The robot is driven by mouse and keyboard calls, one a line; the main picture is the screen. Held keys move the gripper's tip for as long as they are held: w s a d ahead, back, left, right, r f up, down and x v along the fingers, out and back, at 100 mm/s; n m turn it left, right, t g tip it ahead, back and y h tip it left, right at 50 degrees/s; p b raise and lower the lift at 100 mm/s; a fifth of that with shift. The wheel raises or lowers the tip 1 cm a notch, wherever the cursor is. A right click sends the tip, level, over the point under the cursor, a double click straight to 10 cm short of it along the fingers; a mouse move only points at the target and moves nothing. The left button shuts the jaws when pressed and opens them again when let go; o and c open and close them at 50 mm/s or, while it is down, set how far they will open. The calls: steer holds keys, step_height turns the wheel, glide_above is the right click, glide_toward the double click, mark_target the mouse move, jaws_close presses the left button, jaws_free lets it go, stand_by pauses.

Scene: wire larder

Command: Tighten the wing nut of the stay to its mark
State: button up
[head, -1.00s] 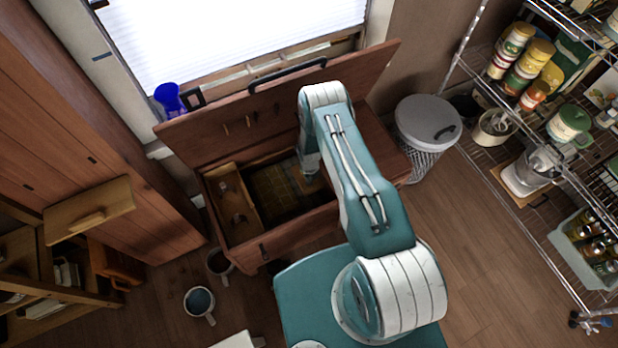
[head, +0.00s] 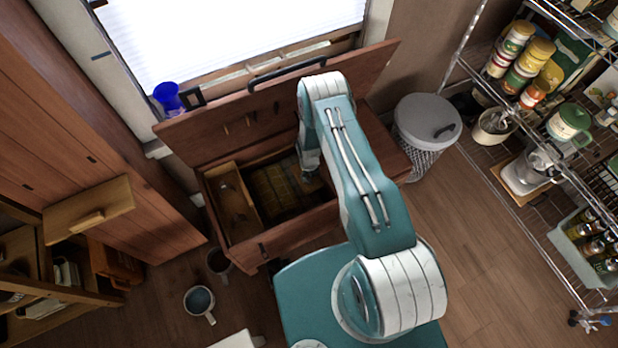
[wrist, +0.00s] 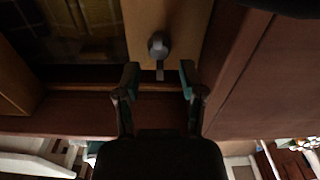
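A small rounded grey knob (wrist: 158,45) with a short narrow stem pointing toward me sits on a pale wooden strip (wrist: 180,20) in the wrist view. It may be the wing nut of the stay, but its wings and any mark are too dark and small to tell. My gripper (wrist: 158,78) is open and empty, its two fingertips apart, one to each side just below the knob and not touching it. In the head view my arm reaches into an open wooden chest (head: 290,222); its lid (head: 355,85) stands raised. My fingers are hidden there.
The chest has a pale till (head: 232,205) at its left and dark contents. A blue cup (head: 168,97) stands by the window. A lidded bin (head: 428,122) and wire shelves (head: 535,215) are at the right. Mugs (head: 199,303) stand on the floor.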

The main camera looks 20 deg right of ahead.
steer(key=shift+r, duration=2.5)
